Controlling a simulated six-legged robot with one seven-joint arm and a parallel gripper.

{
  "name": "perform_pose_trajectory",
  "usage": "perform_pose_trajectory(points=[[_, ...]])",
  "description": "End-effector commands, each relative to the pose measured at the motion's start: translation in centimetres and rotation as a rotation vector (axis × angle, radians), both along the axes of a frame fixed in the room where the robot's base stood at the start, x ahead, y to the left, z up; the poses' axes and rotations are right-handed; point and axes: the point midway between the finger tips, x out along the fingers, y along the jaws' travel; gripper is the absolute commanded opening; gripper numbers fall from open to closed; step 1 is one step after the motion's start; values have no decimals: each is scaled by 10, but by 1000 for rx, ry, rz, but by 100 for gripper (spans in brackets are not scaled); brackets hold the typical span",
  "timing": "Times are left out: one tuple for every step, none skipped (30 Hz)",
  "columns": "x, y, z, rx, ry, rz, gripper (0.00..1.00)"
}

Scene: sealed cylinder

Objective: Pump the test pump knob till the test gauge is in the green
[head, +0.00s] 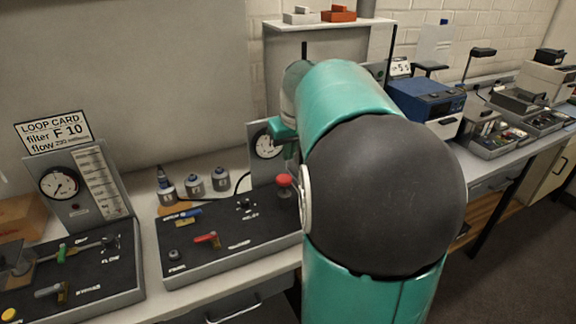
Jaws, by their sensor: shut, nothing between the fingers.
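A red round knob (284,180) stands up at the right back of the middle black panel (230,244); I take it for the test pump knob. A round white-faced gauge (266,144) is on the upright plate behind it, likely the test gauge. Its face is partly covered by my arm's green end, and its needle and green band are too small to read. My gripper (290,160) shows only in part, shut and empty, just above and beside the red knob. Whether it touches the knob cannot be told. My large green and black arm hides the panel's right side.
The middle panel also has a red-handled valve (207,239), a blue-handled part (190,213) and a small black knob (245,204). Several bottles (193,185) stand behind it. A left panel carries another gauge (59,183) under a loop card (53,132). A blue box (425,97) stands right.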

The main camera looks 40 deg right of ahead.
Motion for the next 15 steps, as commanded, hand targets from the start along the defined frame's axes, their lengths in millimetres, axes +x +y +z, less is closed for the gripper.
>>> perform_pose_trajectory(points=[[-2, 1, 11, -3, -3, -1, 0], [-4, 1, 15, -2, -3, 0, 0], [-5, 2, 21, -2, -3, 0, 0], [-6, 2, 25, -3, -2, -1, 0], [-7, 2, 28, -1, -2, 0, 0], [-8, 3, 31, -1, -1, -1, 0], [-9, 3, 33, -1, -1, 0, 0], [-9, 3, 34, -1, -1, -1, 0], [-10, 3, 36, -1, -1, 0, 0], [-10, 4, 36, -1, -1, 0, 0], [-10, 4, 37, 0, -1, 0, 0], [-10, 4, 37, 0, 0, 0, 0], [-10, 4, 37, 0, 0, 0, 0], [-10, 4, 37, 0, 0, 0, 0], [-10, 3, 37, 0, 0, 0, 0]])
